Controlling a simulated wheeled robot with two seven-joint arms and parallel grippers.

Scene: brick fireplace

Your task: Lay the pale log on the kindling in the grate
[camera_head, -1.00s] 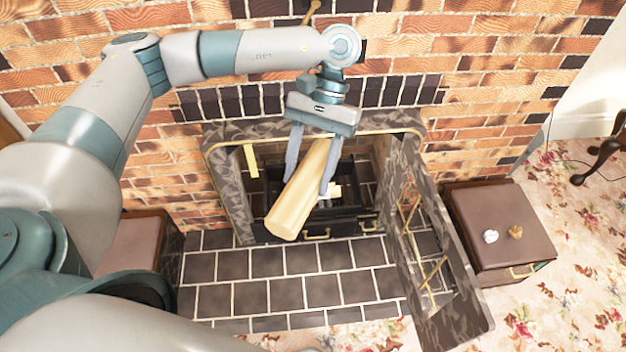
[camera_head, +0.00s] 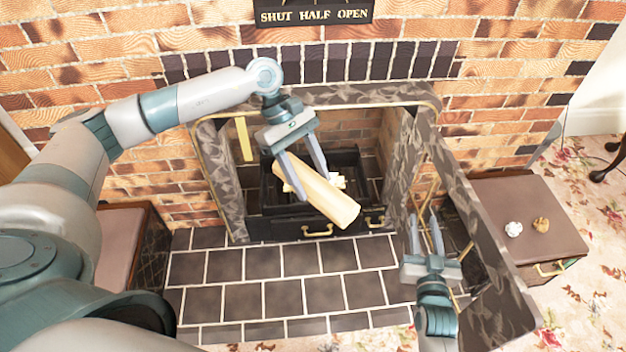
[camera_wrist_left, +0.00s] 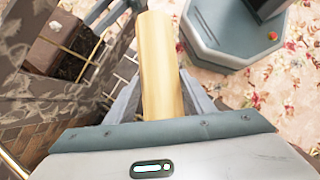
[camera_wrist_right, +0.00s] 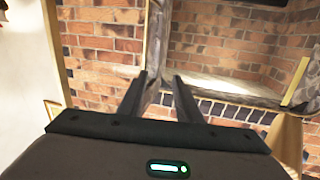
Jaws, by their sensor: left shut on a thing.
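The pale log (camera_head: 328,197) is in my left gripper (camera_head: 302,180), which is shut on it in front of the fireplace opening. It lies slantwise in the head view, its near end lower right, and also shows in the left wrist view (camera_wrist_left: 160,65). The black grate (camera_head: 268,192) is behind and partly hidden by it. A little pale kindling (camera_head: 339,180) shows beside the log; the rest is hidden. I cannot tell whether the log touches it. My right gripper (camera_head: 425,222) is open beside the open fireplace door; its fingers are apart in the right wrist view (camera_wrist_right: 158,78).
The marbled door (camera_head: 475,245) stands open on the right of the dark tiled hearth (camera_head: 270,262). A brown box (camera_head: 515,210) with two small lumps is further right, another box (camera_head: 122,235) at left. A "SHUT HALF OPEN" plate (camera_head: 313,16) is above. The hearth's middle is clear.

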